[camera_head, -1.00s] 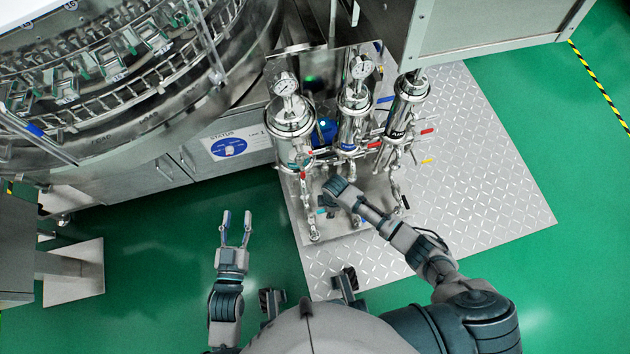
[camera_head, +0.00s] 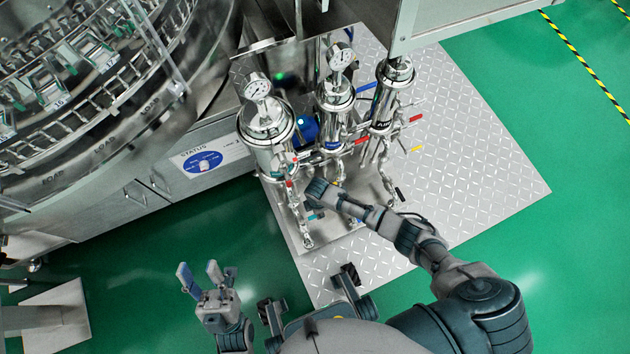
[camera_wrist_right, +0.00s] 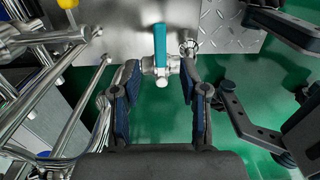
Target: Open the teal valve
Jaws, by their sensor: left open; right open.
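The teal valve handle (camera_wrist_right: 160,45) stands up in the right wrist view, on a metal valve body between the tips of my right gripper (camera_wrist_right: 159,76). The right gripper is open, with one blue-padded finger on each side of the valve. I cannot tell whether either finger touches it. In the head view my right gripper (camera_head: 319,191) is low among the front pipes and largely hides the teal handle. My left gripper (camera_head: 200,275) is open and empty above the green floor, well left of the pipes.
Steel filter housings (camera_head: 266,135) with gauges stand behind my right gripper. A red handle (camera_head: 416,118) and a yellow handle (camera_head: 416,149) lie to the right. A yellow knob (camera_wrist_right: 67,4) and pipes crowd the wrist view's left. The diamond-plate floor (camera_head: 480,150) is clear at right.

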